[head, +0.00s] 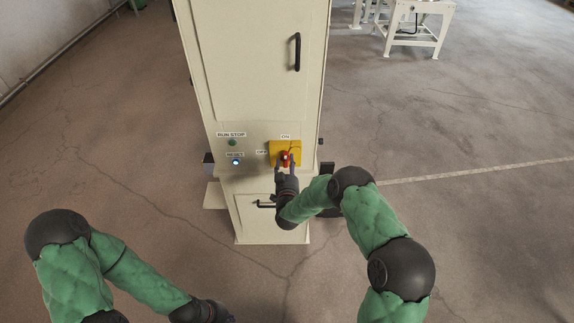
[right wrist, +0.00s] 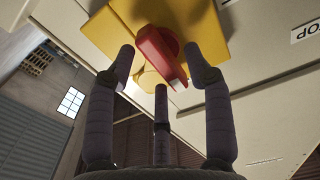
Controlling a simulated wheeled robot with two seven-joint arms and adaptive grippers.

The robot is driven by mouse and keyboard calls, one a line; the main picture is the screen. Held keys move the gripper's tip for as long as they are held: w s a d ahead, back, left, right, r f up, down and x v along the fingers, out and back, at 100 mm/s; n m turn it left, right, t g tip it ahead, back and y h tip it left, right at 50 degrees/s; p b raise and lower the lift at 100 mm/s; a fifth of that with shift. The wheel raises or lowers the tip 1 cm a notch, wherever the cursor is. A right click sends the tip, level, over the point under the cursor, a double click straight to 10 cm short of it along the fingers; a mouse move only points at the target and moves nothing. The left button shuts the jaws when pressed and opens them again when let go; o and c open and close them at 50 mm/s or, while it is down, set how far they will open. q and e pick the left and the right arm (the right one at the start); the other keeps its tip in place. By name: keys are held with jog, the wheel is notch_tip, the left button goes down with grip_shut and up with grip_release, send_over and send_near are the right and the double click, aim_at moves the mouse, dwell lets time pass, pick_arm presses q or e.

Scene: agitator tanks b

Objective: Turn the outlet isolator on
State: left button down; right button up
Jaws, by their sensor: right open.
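The outlet isolator is a red rotary handle (head: 285,158) on a yellow plate (head: 275,147), on the front of a cream cabinet (head: 262,60). Its ON label is above and its OFF label to the left. In the right wrist view the red handle (right wrist: 158,55) slants, with a white mark at its tip; I cannot tell its exact setting. My right gripper (head: 285,172) is at the isolator, open, its fingers spread on both sides of the handle in the wrist view, without visible grip. My left gripper (head: 208,313) is low at the bottom edge, away from the cabinet, its fingers unclear.
Left of the isolator are a green RUN STOP button (head: 232,142) and a lit RESET button (head: 236,161). A black door handle (head: 296,52) sticks out above, a lower black handle (head: 264,204) below. The floor around the cabinet is clear; a white frame (head: 416,25) stands far back right.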

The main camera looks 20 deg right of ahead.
jog(key=v, duration=1.2)
jog(key=s+a+f+n+g+y, duration=0.1)
jog(key=s+a+f+g+y, duration=0.15)
jog(key=s+f+g, duration=0.35)
jog(key=s+a+f+g+y, duration=0.2)
jog(key=s+f+g+y, duration=0.15)
jog(key=f, duration=0.55)
jog(key=s+a+f+g+y, duration=0.1)
jog(key=s+a+g, duration=0.1)
jog(key=s, duration=0.8)
jog(key=s+a+f+g+y, duration=0.2)
jog(key=s+g, duration=0.3)
jog(key=s, duration=0.5)
jog(key=shift+s+f, duration=0.2)
